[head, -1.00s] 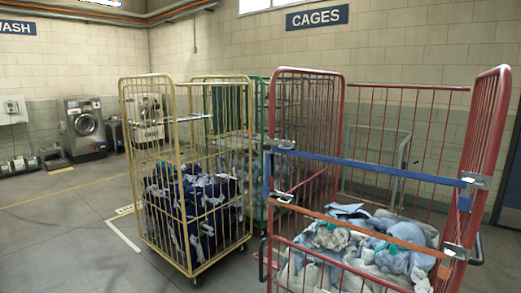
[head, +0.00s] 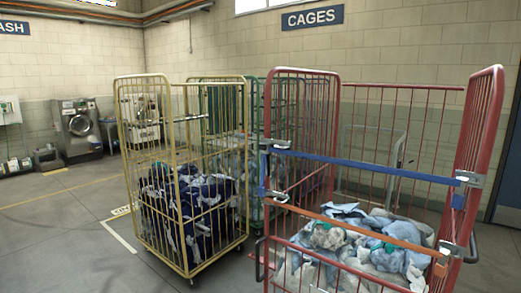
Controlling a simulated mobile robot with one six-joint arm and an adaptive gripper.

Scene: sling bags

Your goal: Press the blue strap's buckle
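A blue strap (head: 365,165) runs across the upper open front of the red cage (head: 399,87). A grey metal buckle (head: 470,178) sits at the strap's right end, by the cage's right side. Another grey metal fitting (head: 275,145) is at the strap's left end, on the left front post. An orange strap (head: 360,227) crosses lower down, with a grey buckle (head: 452,249) at its right end. Both straps look taut. My gripper is not in view.
Blue and grey cloths (head: 365,245) fill the bottom of the red cage. A yellow cage (head: 180,85) with dark blue laundry stands to its left, and a green cage (head: 249,105) stands behind. Open floor (head: 60,240) lies at the left.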

